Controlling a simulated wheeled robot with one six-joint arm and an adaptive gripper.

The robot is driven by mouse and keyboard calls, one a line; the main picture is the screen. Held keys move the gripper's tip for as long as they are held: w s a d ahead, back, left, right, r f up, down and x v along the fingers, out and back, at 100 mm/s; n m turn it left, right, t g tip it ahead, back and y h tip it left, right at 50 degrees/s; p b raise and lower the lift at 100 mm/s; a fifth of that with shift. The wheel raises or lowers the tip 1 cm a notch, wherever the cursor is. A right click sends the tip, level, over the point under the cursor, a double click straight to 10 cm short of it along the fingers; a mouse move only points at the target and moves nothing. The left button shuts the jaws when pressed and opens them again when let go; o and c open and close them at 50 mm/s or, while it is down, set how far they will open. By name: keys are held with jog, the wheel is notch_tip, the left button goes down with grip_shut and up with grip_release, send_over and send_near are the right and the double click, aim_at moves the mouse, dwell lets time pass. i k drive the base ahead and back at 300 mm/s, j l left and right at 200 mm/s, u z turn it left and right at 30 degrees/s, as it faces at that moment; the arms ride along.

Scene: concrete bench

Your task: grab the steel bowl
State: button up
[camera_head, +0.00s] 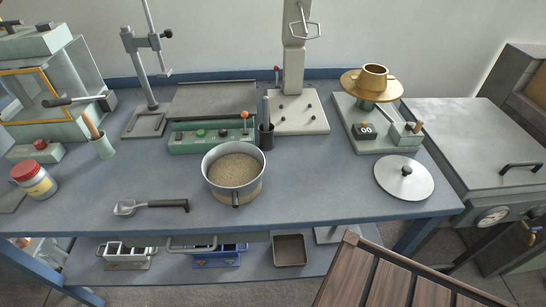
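The likeliest steel bowl is a round grey metal vessel (211,184) near the middle of the blue bench top. It is upright, with an open rim, and holds tan grainy material (235,168). A short dark handle or grip (236,200) shows at its front. My gripper is not in this view, and nothing is seen touching the vessel.
A scoop with a black handle (168,204) lies left of the vessel. A round lid (388,185) lies right. A brown slatted piece (345,280) stands in front.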

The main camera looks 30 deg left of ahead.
aim_at(233, 172)
jog(key=j+u, duration=0.1)
jog(key=u, duration=0.3)
jog(key=j+u, duration=0.1)
jog(key=u, duration=0.7)
jog(key=j+u, duration=0.15)
jog(key=u, duration=0.3)
jog(key=k+j+z, duration=0.25)
jog(key=j, duration=0.15)
jog(key=k+j+z, duration=0.1)
jog(key=j+z, duration=0.15)
jog(key=j, duration=0.15)
